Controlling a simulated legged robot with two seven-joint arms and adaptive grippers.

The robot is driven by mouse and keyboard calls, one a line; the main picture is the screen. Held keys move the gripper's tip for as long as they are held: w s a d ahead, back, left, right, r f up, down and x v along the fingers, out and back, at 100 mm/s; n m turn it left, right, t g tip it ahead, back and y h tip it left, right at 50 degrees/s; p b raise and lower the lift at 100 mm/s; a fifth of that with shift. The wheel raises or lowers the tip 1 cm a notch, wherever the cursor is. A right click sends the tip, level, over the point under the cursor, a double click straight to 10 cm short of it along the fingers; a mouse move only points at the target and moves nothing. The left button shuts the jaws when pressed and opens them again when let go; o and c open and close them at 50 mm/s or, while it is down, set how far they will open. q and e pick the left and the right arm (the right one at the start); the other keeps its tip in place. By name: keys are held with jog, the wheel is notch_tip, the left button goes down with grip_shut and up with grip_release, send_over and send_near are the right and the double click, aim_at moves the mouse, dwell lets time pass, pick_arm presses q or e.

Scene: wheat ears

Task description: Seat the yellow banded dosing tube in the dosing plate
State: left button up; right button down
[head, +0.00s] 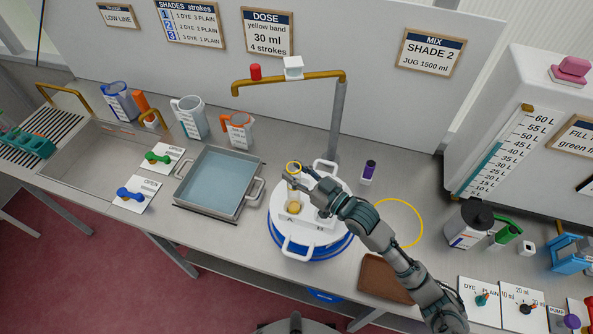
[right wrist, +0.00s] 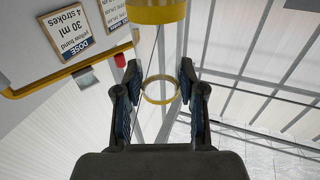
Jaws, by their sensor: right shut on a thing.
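The yellow banded dosing tube shows by its yellow band (head: 293,167) at the fingertips of my right gripper (head: 300,175). In the right wrist view the band (right wrist: 160,98) sits between the two fingers, and a wider yellow ring (right wrist: 155,13) shows at the top edge. The clear wall of the tube is hard to make out. My right gripper is shut on the tube, above the far side of the white dosing plate (head: 318,236). The plate lies on a blue and white round vessel (head: 302,253) and bears a small amber part (head: 293,208). My left gripper is not in view.
A gold and grey tap arm (head: 337,120) stands behind the vessel. A steel tray of bluish liquid (head: 215,182) is on its left, with jugs (head: 190,117) behind. A purple-capped bottle (head: 369,171) and an empty yellow ring mark (head: 420,222) lie to the right.

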jog(key=shift+f+b, duration=1.05)
jog(key=shift+f, duration=0.6)
jog(key=c, duration=0.6)
grip_release()
jog(key=v, duration=1.2)
jog(key=shift+f, duration=0.15)
